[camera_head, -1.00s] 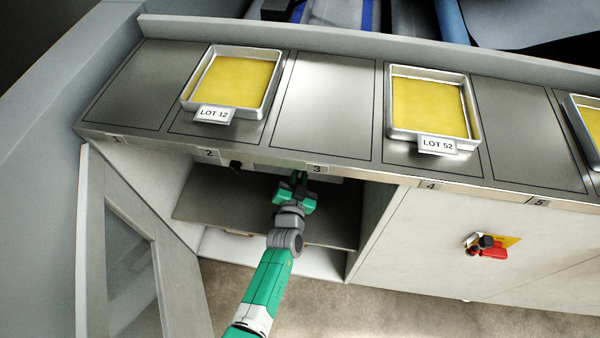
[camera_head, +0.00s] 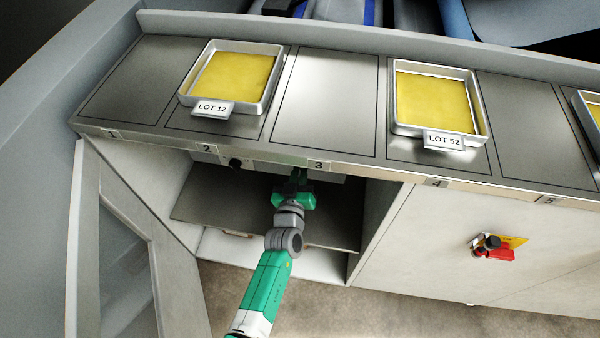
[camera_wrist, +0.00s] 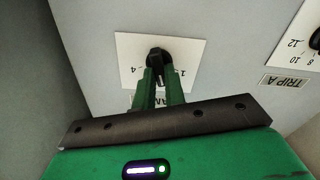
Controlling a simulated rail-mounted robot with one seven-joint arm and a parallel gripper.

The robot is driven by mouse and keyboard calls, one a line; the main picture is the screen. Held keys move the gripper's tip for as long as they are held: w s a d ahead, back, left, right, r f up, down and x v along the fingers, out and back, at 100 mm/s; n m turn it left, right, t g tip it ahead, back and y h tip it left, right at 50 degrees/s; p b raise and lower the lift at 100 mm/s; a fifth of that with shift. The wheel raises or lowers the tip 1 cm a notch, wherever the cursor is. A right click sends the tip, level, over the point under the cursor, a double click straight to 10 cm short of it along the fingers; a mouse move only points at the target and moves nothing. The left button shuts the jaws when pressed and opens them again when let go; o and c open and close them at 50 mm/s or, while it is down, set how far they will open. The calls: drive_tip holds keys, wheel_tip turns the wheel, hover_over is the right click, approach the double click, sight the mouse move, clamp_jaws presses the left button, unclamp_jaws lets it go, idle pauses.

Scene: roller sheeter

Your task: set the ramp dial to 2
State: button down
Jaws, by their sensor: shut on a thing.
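The ramp dial (camera_wrist: 157,55) is a black knob on a white scale plate (camera_wrist: 190,49) in the wrist view. A 4 shows left of it and a 1 right of it; the other marks are hidden by the knob and fingers. My gripper (camera_wrist: 160,75) is shut on the knob, one green finger on each side. The lettering under the dial is mostly covered by the fingers. In the head view my gripper (camera_head: 298,176) reaches under the counter edge below the 3 label, and the dial is hidden there.
A second dial (camera_wrist: 316,40), labelled TRIP A, sits right of the ramp dial. An open cabinet door (camera_head: 120,250) stands at left, with a shelf (camera_head: 220,205) below my gripper. Trays LOT 12 (camera_head: 262,105) and LOT 52 (camera_head: 483,130) rest on the counter. A red-handled switch (camera_head: 497,252) is at right.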

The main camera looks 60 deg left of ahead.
drive_tip(key=shift+n, duration=0.4)
drive_tip(key=c, duration=1.5)
unclamp_jaws()
drive_tip(key=shift+o, duration=0.2)
drive_tip(key=p+v, duration=0.5)
drive_tip(key=v, duration=0.3)
